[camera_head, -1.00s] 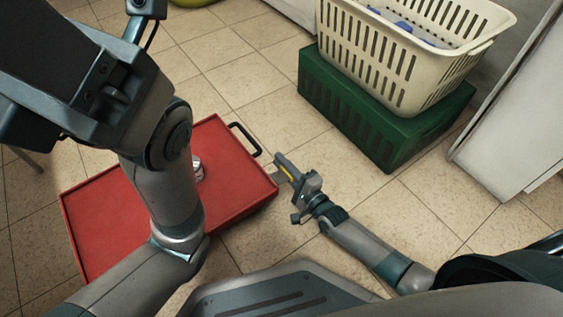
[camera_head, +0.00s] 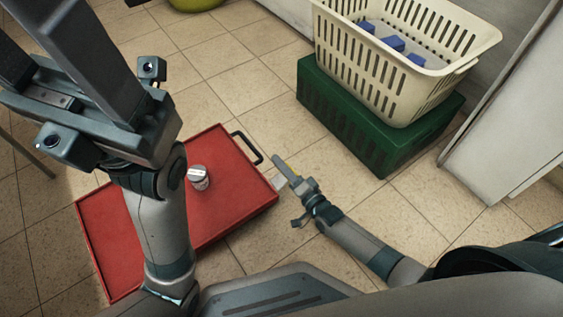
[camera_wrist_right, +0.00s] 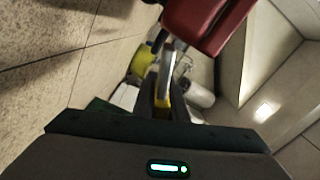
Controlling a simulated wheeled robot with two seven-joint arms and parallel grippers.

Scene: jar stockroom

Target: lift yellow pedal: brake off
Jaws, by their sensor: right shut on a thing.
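The yellow pedal (camera_head: 292,175) is a thin strip at the right end of the red cart (camera_head: 236,172). In the head view it is mostly hidden by my right gripper (camera_head: 284,170). In the right wrist view the pedal (camera_wrist_right: 163,98) shows between the fingers, and my right gripper is shut on it beside the red deck (camera_wrist_right: 205,20). I cannot tell how high the pedal stands. My left gripper (camera_head: 48,45) is raised over the left side, its fingers apart with a gap between them and their tips cut off by the frame.
A jar with a pale lid (camera_head: 198,177) stands on the cart deck, near a black handle (camera_head: 249,146). A cream basket (camera_head: 385,85) with blue things sits on a green crate (camera_head: 340,112) behind. A white cabinet (camera_head: 510,120) is at the right. Tiled floor lies free between.

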